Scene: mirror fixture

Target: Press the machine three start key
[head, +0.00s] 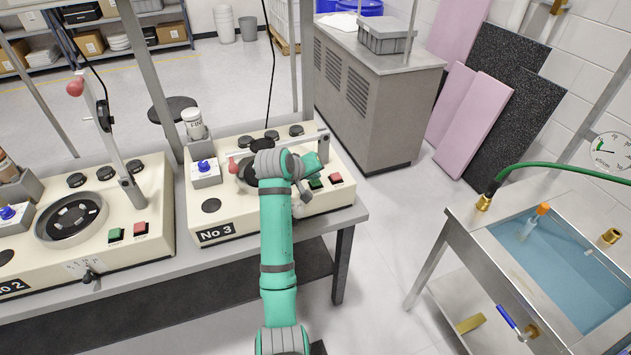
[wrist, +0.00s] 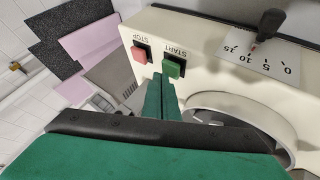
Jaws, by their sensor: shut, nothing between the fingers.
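Machine three (head: 240,212) is a cream box with a "No 3" label on its front, on the grey bench. Its green start key (head: 316,184) is at the right of its top panel, next to the red stop key (head: 336,178). The wrist view shows the start key (wrist: 174,67) under the word START and the stop key (wrist: 140,54) under STOP. My gripper (head: 303,194) is shut and empty, close to the start key. In the wrist view my gripper's fingertips (wrist: 164,84) overlap the near edge of the start key; I cannot tell whether they touch it.
A round metal bowl (wrist: 245,120) is beside the fingers in the wrist view, with a black knob (wrist: 268,22) and scale beyond. Machine two (head: 150,180) stands to the left with its own keys. A blue-water sink (head: 560,250) is at the right.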

